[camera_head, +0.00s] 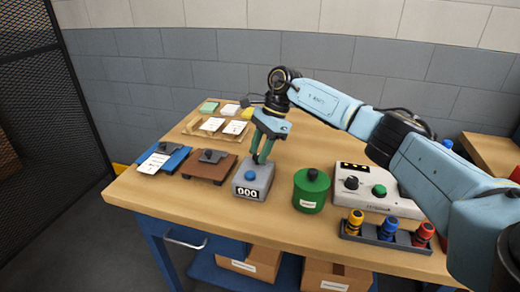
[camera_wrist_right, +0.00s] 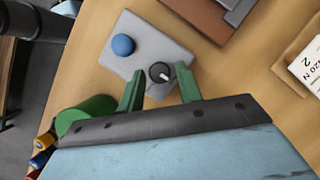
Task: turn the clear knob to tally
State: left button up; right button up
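The tally counter (camera_head: 248,194) is a grey box with a "000" display and a blue button (camera_head: 250,175), standing on the wooden table. In the right wrist view the counter (camera_wrist_right: 160,45) shows its blue button (camera_wrist_right: 122,45) and a dark round knob (camera_wrist_right: 158,70) with a white pointer mark. My right gripper (camera_head: 261,158) is above the counter's back part, pointing down. In the wrist view the right gripper (camera_wrist_right: 159,72) is open, with its green fingers apart on either side of the knob. Whether they touch it is unclear. My left gripper is out of view.
A green canister (camera_head: 311,191) stands right of the counter. A white control box (camera_head: 372,198) and a rack of coloured bottles (camera_head: 385,240) stand further right. Cards on a wooden tray (camera_head: 190,128) lie behind.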

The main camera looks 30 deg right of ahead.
jog(key=shift+o, duration=1)
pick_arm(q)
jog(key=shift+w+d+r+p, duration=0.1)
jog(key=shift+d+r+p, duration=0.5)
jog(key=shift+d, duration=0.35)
pick_arm(e)
jog(key=v, duration=1.3)
jog(key=shift+r, duration=0.15)
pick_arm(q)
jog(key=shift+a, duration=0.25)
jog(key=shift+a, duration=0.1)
